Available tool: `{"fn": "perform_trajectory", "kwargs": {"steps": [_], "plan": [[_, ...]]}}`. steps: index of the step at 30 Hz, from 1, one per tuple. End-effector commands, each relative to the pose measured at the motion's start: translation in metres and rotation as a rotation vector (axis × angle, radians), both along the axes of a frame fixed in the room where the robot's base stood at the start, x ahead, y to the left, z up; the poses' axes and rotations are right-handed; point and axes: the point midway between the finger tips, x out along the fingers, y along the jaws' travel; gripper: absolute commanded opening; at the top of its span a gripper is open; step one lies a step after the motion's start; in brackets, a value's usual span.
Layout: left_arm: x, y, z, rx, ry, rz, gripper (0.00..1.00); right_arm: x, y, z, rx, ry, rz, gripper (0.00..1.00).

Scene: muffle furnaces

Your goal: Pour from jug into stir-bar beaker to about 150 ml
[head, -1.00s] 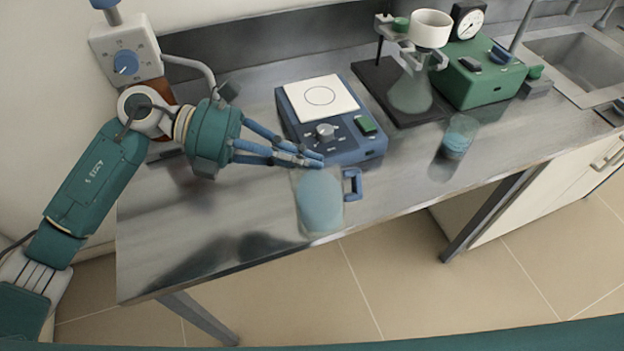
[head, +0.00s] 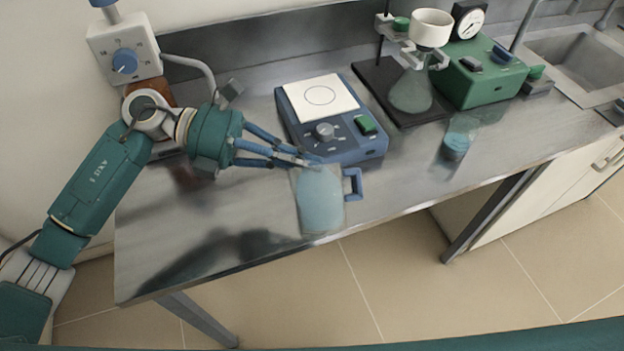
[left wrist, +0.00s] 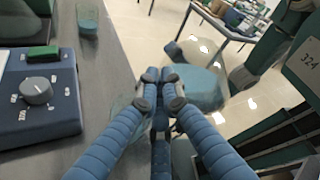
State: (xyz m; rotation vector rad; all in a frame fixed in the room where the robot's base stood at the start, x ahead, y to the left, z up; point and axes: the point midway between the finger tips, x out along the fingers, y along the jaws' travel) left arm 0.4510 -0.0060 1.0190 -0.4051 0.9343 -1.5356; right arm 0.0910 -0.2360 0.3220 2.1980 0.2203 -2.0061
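The jug (head: 320,200) is clear, holds pale blue liquid, and has a blue handle on its right. It is near the bench's front edge; its liquid also shows in the left wrist view (left wrist: 205,88). My left gripper (head: 312,162) is at the jug's upper left, opposite the handle. In the left wrist view its fingertips (left wrist: 160,82) are together; I cannot tell whether the jug's wall is between them. A clear beaker (head: 457,143) with blue liquid low in it stands farther right on the bench. No stir bar or readable scale shows. My right gripper is out of view.
A blue stirrer (head: 350,148) with a bare white top stands just behind the jug. A flask (head: 410,92) under a white funnel, a green pump (head: 480,85) and a sink (head: 575,60) are to the right. Bare bench lies between jug and beaker.

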Motion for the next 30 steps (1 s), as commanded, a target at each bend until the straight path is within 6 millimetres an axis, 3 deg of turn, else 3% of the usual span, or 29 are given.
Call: {"fn": "perform_trajectory", "kwargs": {"steps": [30], "plan": [[0.0009, -0.0002, -0.0046, -0.009, 0.069, 0.000, 0.00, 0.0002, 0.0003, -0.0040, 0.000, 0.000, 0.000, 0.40]]}}
